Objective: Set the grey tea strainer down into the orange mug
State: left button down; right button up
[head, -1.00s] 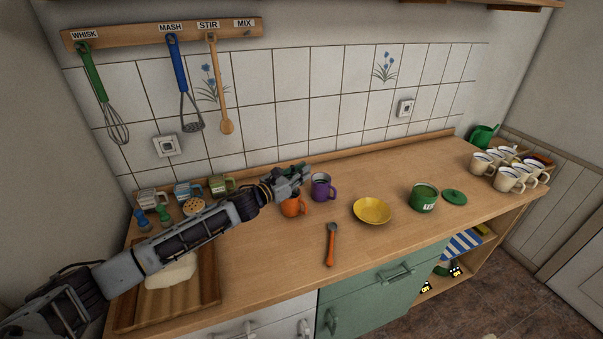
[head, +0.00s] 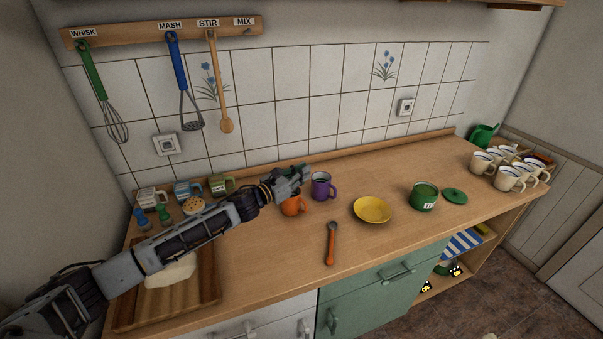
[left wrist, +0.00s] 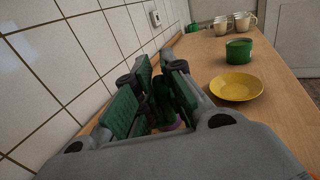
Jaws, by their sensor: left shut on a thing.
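The orange mug (head: 292,207) stands upright on the wooden counter, left of the purple mug (head: 323,187). My left gripper (head: 301,176) is just above and behind the orange mug's rim in the head view and covers part of it. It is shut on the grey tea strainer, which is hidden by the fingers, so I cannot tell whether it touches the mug. In the left wrist view the green-padded fingers (left wrist: 155,100) fill the middle. A bit of the purple mug (left wrist: 172,124) shows below them. My right gripper is not in view.
A yellow bowl (head: 372,210), a green pot (head: 423,198) and its lid (head: 454,197) stand to the right. An orange-handled tool (head: 331,243) lies in front. Cream mugs (head: 509,178) crowd the right end. The tiled wall (head: 300,115) is close behind.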

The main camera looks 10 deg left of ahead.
pick_arm(q)
jog(key=shift+f+b, duration=0.4)
jog(key=shift+f, duration=0.15)
jog(key=shift+f+b, duration=0.8)
jog(key=shift+f, duration=0.2)
jog(key=shift+f+b, duration=0.35)
jog(key=shift+f, duration=0.3)
dwell(0.5)
jog(key=shift+f+b, duration=0.35)
jog(key=shift+b, duration=0.1)
dwell(0.7)
jog(key=shift+f+b, duration=0.55)
jog(key=shift+f, duration=0.1)
dwell(1.6)
jog(key=c, duration=1)
grip_release()
jog(key=shift+c, duration=0.2)
jog(key=shift+s+d, duration=0.1)
jog(key=shift+d, duration=0.05)
